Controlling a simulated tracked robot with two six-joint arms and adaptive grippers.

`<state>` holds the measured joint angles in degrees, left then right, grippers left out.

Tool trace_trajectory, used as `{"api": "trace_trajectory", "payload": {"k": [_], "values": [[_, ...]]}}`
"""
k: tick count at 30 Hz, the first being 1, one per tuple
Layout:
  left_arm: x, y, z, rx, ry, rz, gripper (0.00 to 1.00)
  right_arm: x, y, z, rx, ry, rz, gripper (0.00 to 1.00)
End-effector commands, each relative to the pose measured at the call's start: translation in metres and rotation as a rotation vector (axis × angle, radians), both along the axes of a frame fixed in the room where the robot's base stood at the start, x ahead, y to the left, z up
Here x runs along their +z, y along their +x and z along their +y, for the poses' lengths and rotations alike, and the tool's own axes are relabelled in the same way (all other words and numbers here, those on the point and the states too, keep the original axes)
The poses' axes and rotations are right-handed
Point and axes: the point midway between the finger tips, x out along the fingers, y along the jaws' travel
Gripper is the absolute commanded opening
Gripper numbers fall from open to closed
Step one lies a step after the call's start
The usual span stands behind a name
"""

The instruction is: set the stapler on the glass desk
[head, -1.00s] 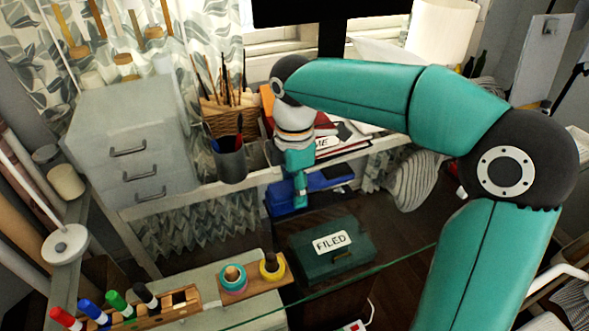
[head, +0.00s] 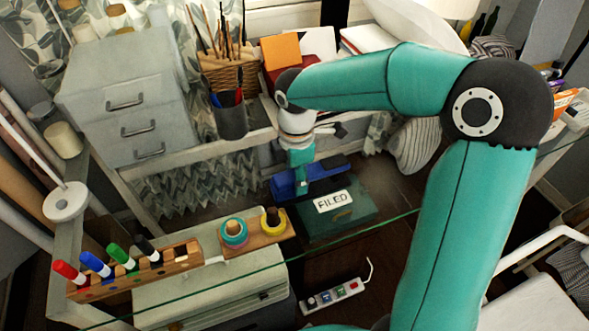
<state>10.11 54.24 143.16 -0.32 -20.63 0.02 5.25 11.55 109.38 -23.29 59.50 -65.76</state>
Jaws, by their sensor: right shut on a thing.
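My right gripper (head: 299,178) points down and is shut on a blue stapler (head: 325,169). The stapler lies roughly level in the picture, and the jaws cover part of its middle. It shows just behind the green box labelled FILED and overlaps its back edge. I cannot tell how high it is above the glass. My left gripper is out of view.
A marker block (head: 180,265) and a tape holder (head: 265,238) stand at the left. The FILED box (head: 352,215) is close below the stapler. Behind are a pen cup (head: 231,118), a brush basket (head: 229,79) and grey drawers (head: 125,95). A power strip (head: 333,296) shows below the glass edge.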

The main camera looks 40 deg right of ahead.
Motion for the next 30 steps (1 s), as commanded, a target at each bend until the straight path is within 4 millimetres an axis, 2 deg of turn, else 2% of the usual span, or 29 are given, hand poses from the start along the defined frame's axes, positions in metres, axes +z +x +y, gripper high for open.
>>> {"api": "trace_trajectory", "payload": {"k": [9, 10, 14, 26, 30], "values": [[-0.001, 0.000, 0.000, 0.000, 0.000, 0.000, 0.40, 0.001, 0.001, -0.001, -0.002, -0.001, -0.006, 0.00], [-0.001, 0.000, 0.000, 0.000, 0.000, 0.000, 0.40, -0.002, 0.000, 0.000, -0.001, 0.000, -0.001, 0.47], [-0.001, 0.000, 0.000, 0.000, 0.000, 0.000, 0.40, -0.001, 0.000, -0.001, -0.002, 0.000, -0.001, 0.69], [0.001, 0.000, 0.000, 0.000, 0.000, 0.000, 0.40, 0.003, 0.000, -0.001, -0.002, -0.001, -0.002, 0.70], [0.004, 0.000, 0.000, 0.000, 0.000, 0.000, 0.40, 0.018, 0.001, -0.001, -0.003, 0.000, -0.004, 0.70]]}}
